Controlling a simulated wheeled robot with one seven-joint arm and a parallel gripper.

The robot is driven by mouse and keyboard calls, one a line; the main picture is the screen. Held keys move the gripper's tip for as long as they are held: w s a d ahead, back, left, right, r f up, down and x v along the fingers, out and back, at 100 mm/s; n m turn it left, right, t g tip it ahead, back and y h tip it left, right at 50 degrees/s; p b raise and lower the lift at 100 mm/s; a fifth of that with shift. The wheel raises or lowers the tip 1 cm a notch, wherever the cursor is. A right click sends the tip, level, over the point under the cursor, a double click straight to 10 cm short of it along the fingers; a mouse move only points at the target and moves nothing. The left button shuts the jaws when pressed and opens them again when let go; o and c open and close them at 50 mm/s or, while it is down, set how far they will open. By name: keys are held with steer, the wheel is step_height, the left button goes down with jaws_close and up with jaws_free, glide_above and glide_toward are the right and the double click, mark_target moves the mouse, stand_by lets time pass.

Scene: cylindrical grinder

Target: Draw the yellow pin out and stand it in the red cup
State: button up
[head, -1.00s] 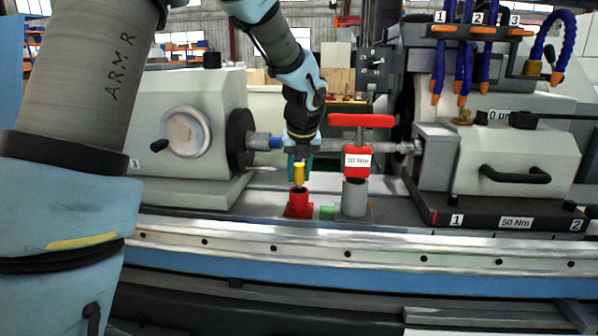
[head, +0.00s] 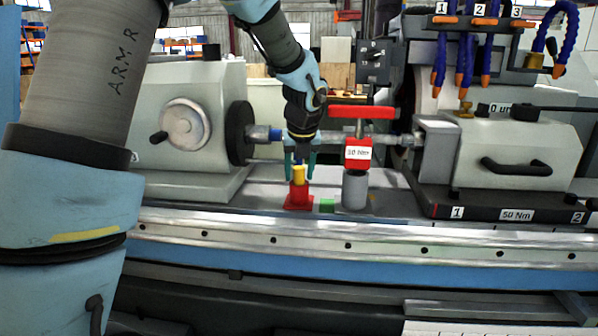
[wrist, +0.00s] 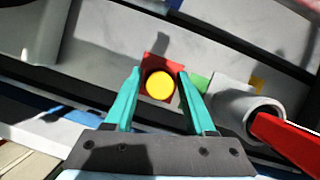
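The yellow pin (head: 299,174) stands upright in the red cup (head: 299,197), its upper part showing above the rim. In the wrist view the pin's round yellow top (wrist: 159,85) sits over the red square base of the cup (wrist: 155,62). My gripper (head: 300,172) is open, with one teal finger on each side of the pin. In the wrist view there is a gap between each finger and the pin. The pin's lower part is hidden inside the cup.
A grey cylinder holder (head: 354,190) with a red T-handled tool labelled 30 Nm (head: 358,154) stands close to the right. The machine's horizontal shaft (head: 340,138) runs behind my gripper.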

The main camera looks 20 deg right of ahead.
steer(key=shift+o, duration=0.9)
steer(key=b+v, duration=0.1)
steer(key=v, duration=0.9)
steer(key=shift+r, duration=0.4)
steer(key=shift+s, duration=0.25)
